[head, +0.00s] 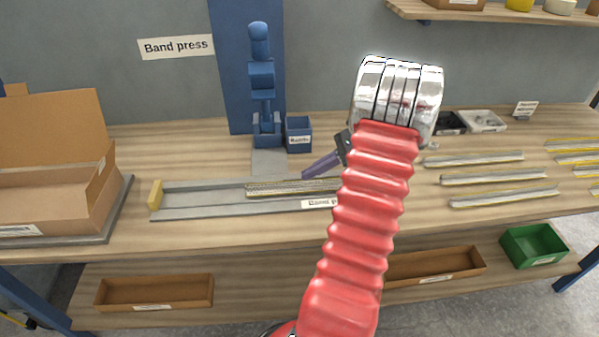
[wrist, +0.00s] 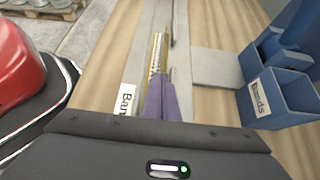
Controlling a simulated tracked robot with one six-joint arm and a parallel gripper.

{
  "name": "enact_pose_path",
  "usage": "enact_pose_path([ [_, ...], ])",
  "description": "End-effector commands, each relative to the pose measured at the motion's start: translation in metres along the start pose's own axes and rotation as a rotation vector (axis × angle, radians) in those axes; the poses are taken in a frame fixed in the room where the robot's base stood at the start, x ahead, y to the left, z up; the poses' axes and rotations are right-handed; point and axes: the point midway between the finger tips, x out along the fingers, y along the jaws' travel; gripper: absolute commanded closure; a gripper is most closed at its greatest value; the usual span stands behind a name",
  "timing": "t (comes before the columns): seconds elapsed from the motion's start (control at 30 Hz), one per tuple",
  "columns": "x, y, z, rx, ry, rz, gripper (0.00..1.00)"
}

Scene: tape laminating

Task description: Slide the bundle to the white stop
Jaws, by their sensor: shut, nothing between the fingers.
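The bundle of thin grey and yellowish strips (head: 290,187) lies lengthwise in the long grey channel (head: 195,205) on the bench. Its right end is hidden behind my arm. In the wrist view the bundle (wrist: 158,50) runs away from my fingers. A pale yellow block (head: 155,195) stands at the channel's left end, apart from the bundle; I see no clearly white stop. My gripper (head: 308,173) has purple fingers, shut and empty, pointing down-left close above the bundle. In the wrist view its fingers (wrist: 160,90) are at the bundle's near end; I cannot tell whether they touch.
A blue press (head: 262,90) stands behind the channel, with a blue bands box (head: 299,134) beside it. An open cardboard carton (head: 60,190) is at the left. Several loose strips (head: 490,176) lie at the right. The channel between bundle and yellow block is clear.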

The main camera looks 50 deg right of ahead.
Motion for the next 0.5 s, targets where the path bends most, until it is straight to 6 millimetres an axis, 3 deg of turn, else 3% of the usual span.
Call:
enact_pose_path([
  [0.4, -0.002, 0.0, 0.008, -0.004, 0.0, 0.005, 1.0],
  [0.5, -0.011, -0.001, 0.001, -0.002, 0.001, 0.002, 1.0],
])
